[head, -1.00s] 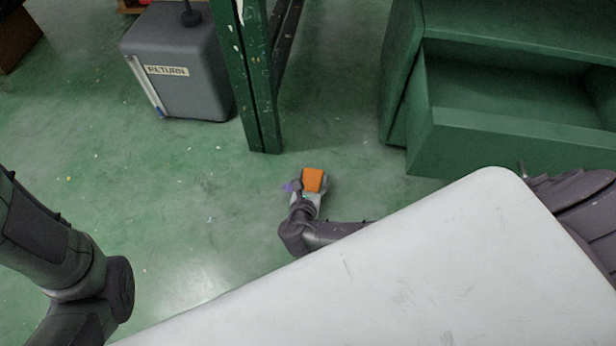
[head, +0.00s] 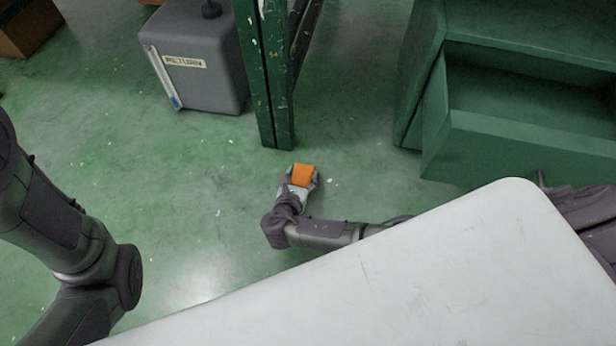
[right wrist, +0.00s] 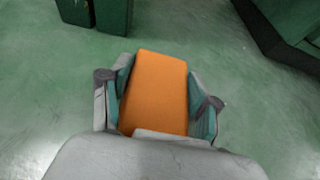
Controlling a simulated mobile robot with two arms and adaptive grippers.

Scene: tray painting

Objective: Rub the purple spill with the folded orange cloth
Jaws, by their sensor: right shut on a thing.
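The folded orange cloth (head: 303,174) is in my right gripper (head: 300,181), low by the green floor, just in front of a green post. In the right wrist view the cloth (right wrist: 156,88) lies between the two teal-padded fingers of the gripper (right wrist: 160,98), which are shut on its sides. I cannot tell whether the cloth touches the floor. No purple spill shows in either view now; the cloth and gripper cover the place where purple showed before. My left arm shows at the left of the head view, but its gripper is out of view.
A green paint-flecked post (head: 273,110) stands just behind the cloth. A grey container labelled RETURN (head: 205,75) stands at the upper left. A green cabinet with an open drawer (head: 520,150) is at the right. A pale panel (head: 420,270) fills the lower right. Floor left of the gripper is clear.

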